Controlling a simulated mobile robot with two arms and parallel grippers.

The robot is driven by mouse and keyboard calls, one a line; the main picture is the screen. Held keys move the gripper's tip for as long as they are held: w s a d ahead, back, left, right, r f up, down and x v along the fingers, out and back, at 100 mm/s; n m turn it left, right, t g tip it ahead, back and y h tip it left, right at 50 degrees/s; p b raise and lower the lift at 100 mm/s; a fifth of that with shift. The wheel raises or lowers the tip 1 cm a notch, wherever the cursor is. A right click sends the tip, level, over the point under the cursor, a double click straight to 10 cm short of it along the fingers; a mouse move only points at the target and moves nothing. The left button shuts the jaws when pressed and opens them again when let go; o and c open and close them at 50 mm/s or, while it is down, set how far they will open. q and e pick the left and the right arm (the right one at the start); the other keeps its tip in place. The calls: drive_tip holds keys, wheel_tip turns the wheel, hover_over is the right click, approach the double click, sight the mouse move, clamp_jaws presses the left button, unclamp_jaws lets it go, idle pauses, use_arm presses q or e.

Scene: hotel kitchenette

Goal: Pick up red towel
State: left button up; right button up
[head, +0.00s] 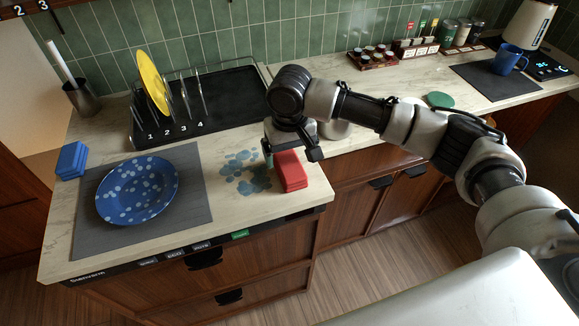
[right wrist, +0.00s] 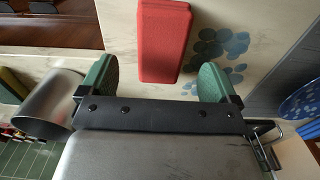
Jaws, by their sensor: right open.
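The red towel (head: 290,172), a folded block, lies on the counter near its front edge, right of blue spots on the surface. In the right wrist view the red towel (right wrist: 163,40) lies just beyond the fingertips, between their lines. My right gripper (head: 291,157) is open and empty over the towel's far end, pointing down. I cannot tell the exact height gap. My left gripper is not in view.
A blue spotted plate (head: 137,191) lies on a grey mat (head: 198,209) at left, beside blue folded cloths (head: 71,160). A black rack tray (head: 232,98) with a yellow plate (head: 153,81) stands behind. A metal container (right wrist: 48,108) is close to my right gripper.

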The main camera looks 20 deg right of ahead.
sight(290, 164)
wheel_tip(290, 164, down, 4)
drive_tip(key=shift+s+r+p, duration=0.1)
drive_tip(key=shift+r+p, duration=0.05)
drive_tip(key=shift+p, duration=0.25)
drive_tip(key=shift+f, duration=0.6)
drive_tip(key=shift+c, duration=0.9)
drive_tip(key=c, duration=0.8)
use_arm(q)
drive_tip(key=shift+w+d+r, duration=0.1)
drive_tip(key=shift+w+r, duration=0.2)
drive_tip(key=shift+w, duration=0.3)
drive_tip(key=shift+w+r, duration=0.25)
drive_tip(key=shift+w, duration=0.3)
use_arm(e)
drive_tip(key=shift+r, duration=0.15)
